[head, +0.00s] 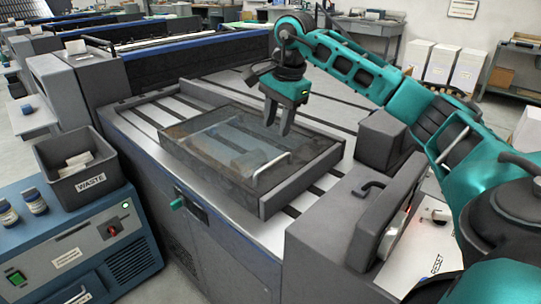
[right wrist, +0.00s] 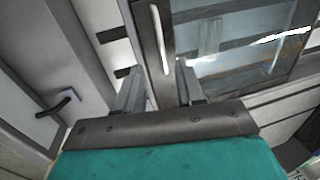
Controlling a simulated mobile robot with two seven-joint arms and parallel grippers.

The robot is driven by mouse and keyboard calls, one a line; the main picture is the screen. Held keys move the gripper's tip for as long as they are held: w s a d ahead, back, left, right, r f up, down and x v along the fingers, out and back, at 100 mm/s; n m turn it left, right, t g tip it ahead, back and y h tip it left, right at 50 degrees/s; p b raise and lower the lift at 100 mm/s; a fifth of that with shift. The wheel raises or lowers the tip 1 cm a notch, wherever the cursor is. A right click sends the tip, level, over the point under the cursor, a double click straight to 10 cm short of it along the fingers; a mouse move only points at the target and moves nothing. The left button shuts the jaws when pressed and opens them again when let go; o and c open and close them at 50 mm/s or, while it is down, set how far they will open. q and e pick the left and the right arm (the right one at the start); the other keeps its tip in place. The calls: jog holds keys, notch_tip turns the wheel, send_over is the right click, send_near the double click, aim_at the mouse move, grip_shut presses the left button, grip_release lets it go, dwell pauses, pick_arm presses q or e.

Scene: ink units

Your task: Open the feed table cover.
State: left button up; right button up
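The feed table cover (head: 305,185) is a low dark frame with a clear, smoky top. It lies down flat on the slatted feed table, with a pale bar handle (head: 270,168) at its near edge. My right gripper (head: 278,132) hangs fingers down above the cover, behind the handle in the picture. In the right wrist view its two fingers (right wrist: 157,72) are apart with nothing between them. The handle (right wrist: 160,38) shows just beyond the fingertips, roughly in line with the gap, and the cover's clear pane (right wrist: 235,40) lies to the right. My left gripper is out of view.
A grey housing with a black handle (head: 370,188) and a RESET panel (head: 425,245) stands at the right. A WASTE bin (head: 78,170) sits on a blue cabinet at the left. A green knob (head: 177,203) sticks out from the machine's front. Slatted table surrounds the cover.

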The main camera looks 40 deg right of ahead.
aim_at(269, 164)
jog(key=f, duration=0.3)
jog(key=w+f, duration=0.1)
jog(key=f, duration=0.3)
jog(key=w+f+b, duration=0.1)
jog(key=f, duration=0.3)
jog(key=shift+w+a, duration=0.1)
jog(key=shift+c, duration=0.2)
grip_shut()
